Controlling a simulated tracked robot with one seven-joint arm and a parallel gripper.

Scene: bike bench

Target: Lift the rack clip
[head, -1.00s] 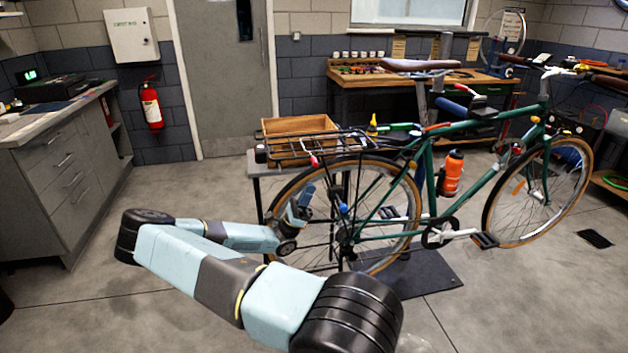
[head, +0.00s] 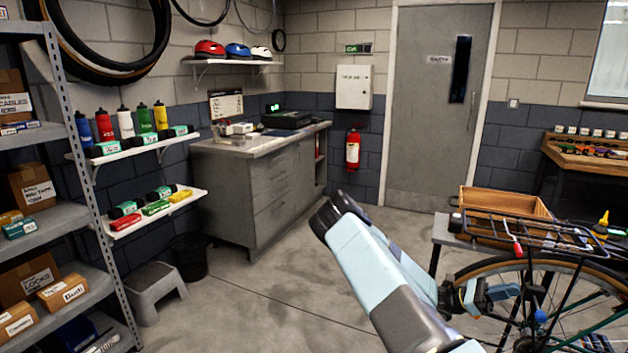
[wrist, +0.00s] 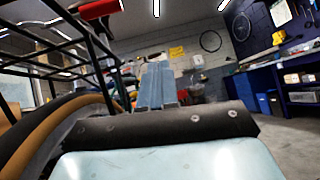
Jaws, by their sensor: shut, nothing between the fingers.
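The bike's rear rack (head: 560,238) is at the right of the head view, a black wire frame over the rear wheel. My gripper (head: 508,291) is below the rack, beside the rear wheel, apart from the clip. The wrist view shows its pale blue fingers (wrist: 158,88) closed together and empty.
The rear tyre (head: 480,267) is close to my gripper. A wooden crate (head: 535,203) stands behind the rack on a grey table (head: 442,232). Shelving (head: 70,150) and a step stool (head: 155,287) are at left. The floor before the grey cabinet (head: 262,190) is clear.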

